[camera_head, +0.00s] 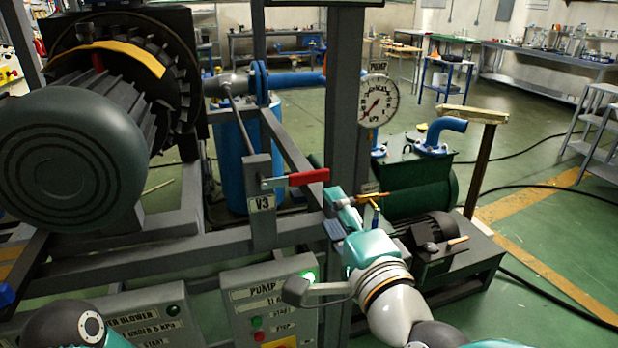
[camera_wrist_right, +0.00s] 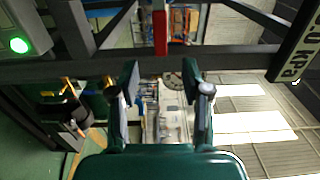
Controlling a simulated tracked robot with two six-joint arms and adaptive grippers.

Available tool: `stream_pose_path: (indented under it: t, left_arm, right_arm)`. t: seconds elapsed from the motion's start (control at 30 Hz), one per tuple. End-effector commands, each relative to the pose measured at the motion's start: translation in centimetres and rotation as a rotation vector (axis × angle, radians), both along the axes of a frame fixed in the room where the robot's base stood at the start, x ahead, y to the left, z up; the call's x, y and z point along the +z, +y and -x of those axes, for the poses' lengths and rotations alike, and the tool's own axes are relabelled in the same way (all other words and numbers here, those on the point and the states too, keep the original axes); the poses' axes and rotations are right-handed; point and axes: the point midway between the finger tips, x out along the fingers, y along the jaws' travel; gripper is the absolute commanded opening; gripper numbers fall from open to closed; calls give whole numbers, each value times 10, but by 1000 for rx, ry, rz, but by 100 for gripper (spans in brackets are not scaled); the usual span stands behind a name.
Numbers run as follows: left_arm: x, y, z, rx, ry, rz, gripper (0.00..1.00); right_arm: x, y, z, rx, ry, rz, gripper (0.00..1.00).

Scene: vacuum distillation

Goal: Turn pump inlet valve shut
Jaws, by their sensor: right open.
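The valve labelled V3 (camera_head: 262,203) has a red lever handle (camera_head: 308,177) that lies roughly level, pointing right, on the grey frame. In the right wrist view the red handle (camera_wrist_right: 160,32) shows upright at the top, ahead of the gap between the fingers. My right gripper (camera_head: 336,212) is open and empty, just below and to the right of the handle's end, apart from it. Its two fingers (camera_wrist_right: 160,88) stand wide apart in the wrist view. My left arm shows only at the bottom left; its gripper is out of view.
A dial gauge (camera_head: 378,101) stands behind the frame post. The green pump (camera_head: 420,183) is on the floor to the right. A panel marked PUMP (camera_head: 268,308) with a lit green lamp is below. Grey frame beams (camera_head: 170,243) run close to the handle. Green floor lies open farther right.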

Motion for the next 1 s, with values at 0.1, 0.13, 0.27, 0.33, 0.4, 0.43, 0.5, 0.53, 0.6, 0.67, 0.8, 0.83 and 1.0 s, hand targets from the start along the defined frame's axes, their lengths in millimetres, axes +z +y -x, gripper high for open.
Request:
stream_pose_path:
  t: [0.1, 0.13, 0.27, 0.33, 0.4, 0.43, 0.5, 0.53, 0.6, 0.67, 0.8, 0.83, 1.0]
  left_arm:
    - [4, 0, 0, 0, 0, 0, 0]
    - [4, 0, 0, 0, 0, 0, 0]
    - [9, 0, 0, 0, 0, 0, 0]
    - [12, 0, 0, 0, 0, 0, 0]
    - [14, 0, 0, 0, 0, 0, 0]
    - [15, 0, 0, 0, 0, 0, 0]
    - [17, 0, 0, 0, 0, 0, 0]
    - [17, 0, 0, 0, 0, 0, 0]
    - [18, 0, 0, 0, 0, 0, 0]
    - [18, 0, 0, 0, 0, 0, 0]
    - [18, 0, 0, 0, 0, 0, 0]
    - [18, 0, 0, 0, 0, 0, 0]
    - [18, 0, 0, 0, 0, 0, 0]
  right_arm:
    - [0, 8, -27, -1, 3, 3, 48]
    - [-1, 10, -33, -1, 4, 3, 48]
    - [-1, 19, -60, 0, 4, 3, 48]
    - [0, 24, -72, 1, 3, 3, 48]
    - [0, 27, -83, 1, 3, 3, 48]
    - [0, 28, -88, 1, 3, 2, 48]
    - [1, 31, -96, 1, 2, 2, 48]
    - [0, 32, -98, 2, 1, 3, 48]
    - [0, 34, -104, 2, 0, 2, 48]
    - [0, 35, -107, 2, 0, 2, 48]
    - [-1, 37, -109, 4, 0, 2, 48]
    - [-1, 37, -109, 4, 0, 2, 48]
    - [-1, 37, -109, 4, 0, 2, 45]
